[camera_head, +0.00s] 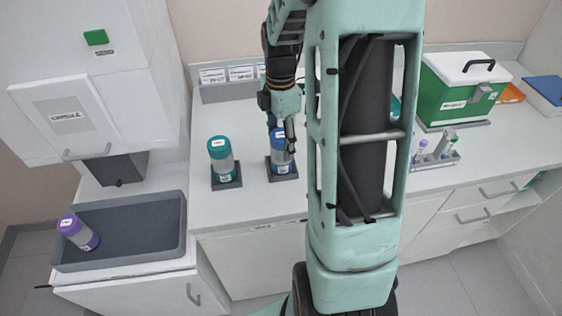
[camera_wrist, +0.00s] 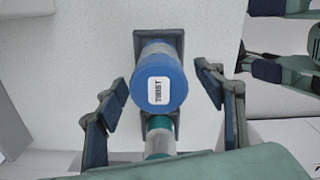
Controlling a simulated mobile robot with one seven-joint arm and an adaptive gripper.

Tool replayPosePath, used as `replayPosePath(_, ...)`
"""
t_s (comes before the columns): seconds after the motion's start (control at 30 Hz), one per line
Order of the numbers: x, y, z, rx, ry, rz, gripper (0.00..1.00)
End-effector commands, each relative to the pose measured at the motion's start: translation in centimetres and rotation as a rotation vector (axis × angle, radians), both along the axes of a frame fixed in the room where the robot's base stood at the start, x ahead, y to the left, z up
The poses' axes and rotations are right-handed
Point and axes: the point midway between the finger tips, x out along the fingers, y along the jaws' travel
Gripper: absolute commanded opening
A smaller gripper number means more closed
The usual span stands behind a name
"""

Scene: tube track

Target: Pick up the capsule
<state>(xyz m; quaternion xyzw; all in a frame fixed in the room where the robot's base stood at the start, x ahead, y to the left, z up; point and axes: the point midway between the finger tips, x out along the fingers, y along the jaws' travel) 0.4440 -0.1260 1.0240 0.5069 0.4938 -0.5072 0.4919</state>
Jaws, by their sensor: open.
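Three capped capsules are in the head view. A blue capsule (camera_head: 280,153) stands upright in a dark square holder (camera_head: 284,173) on the counter, partly hidden by my gripper (camera_head: 290,138). A teal capsule (camera_head: 222,159) stands upright in a holder to its left. A purple capsule (camera_head: 78,232) leans in the grey tray at the lower left. In the wrist view, the blue capsule's lid (camera_wrist: 160,83), marked TWIST, shows between the fingers of my open gripper (camera_wrist: 162,88), with a visible gap on each side. A clear and teal piece (camera_wrist: 160,140) shows below the lid.
A grey tray (camera_head: 150,200) sits on the left cabinet, below a dispenser labelled CAPSULE (camera_head: 70,117). A green box with a white lid (camera_head: 463,90) and a small rack of tubes (camera_head: 437,153) stand to the right. Counter space left of the teal capsule's holder is narrow.

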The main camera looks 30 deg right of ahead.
Motion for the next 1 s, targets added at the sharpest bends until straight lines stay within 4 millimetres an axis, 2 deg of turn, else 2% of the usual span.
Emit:
replayPosePath(0.23, 0.0, -0.1, -1.9, 0.000, 0.002, -0.001, 0.63)
replayPosePath(0.5, 0.0, -0.2, -5.5, -0.001, 0.001, -0.001, 0.63)
replayPosePath(0.63, 0.1, -0.3, -6.2, -0.001, -0.002, -0.001, 0.63)
replayPosePath(0.83, 0.1, -0.3, -6.3, -0.002, -0.002, -0.001, 0.63)
replayPosePath(1.0, 0.1, -0.3, -6.2, -0.001, -0.002, -0.001, 0.45)
